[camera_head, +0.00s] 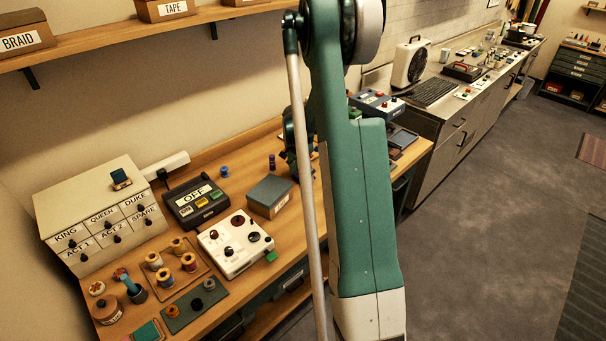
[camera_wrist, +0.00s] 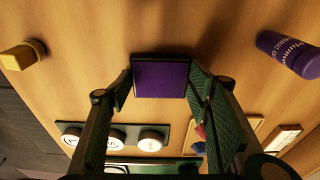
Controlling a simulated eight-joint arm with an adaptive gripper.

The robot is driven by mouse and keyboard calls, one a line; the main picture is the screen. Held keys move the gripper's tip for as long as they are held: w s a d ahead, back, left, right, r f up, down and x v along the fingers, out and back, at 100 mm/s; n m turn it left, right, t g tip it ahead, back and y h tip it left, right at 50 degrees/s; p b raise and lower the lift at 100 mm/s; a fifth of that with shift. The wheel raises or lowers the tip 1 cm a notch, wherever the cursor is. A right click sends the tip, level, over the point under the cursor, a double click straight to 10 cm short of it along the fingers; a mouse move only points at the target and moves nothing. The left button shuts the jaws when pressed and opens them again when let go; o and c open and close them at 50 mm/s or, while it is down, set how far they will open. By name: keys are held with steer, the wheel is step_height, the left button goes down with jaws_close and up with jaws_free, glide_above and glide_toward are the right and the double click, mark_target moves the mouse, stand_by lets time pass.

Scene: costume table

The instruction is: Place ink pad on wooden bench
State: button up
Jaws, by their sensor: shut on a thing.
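A purple-topped, dark-edged square pad, which looks like the ink pad (camera_wrist: 161,78), sits between the fingertips of my gripper (camera_wrist: 160,92) in the wrist view. The gripper is shut on its two sides. The wooden bench (camera_wrist: 110,30) fills the background behind the pad, with a dark shadow close by. I cannot tell whether the pad touches the bench. In the head view my arm hides the pad and most of the gripper; the wooden bench also shows there (camera_head: 222,252).
A purple bottle (camera_wrist: 290,54) lies right of the pad and a yellow block (camera_wrist: 22,55) left. A row of white round knobs (camera_wrist: 112,139) sits below. Left on the bench are a drawer cabinet (camera_head: 90,190), black OFF box (camera_head: 180,212) and white control box (camera_head: 225,252).

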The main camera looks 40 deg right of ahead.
mark_target(300, 178)
steer(key=shift+f, duration=0.15)
steer(key=o, duration=1)
steer(key=shift+r, duration=0.2)
steer(key=shift+a+r, duration=0.3)
steer(key=shift+r, duration=1.65)
steer(key=shift+a+r, duration=0.3)
steer(key=shift+r, duration=1.7)
steer(key=shift+a+r, duration=0.3)
steer(key=shift+r, duration=1.65)
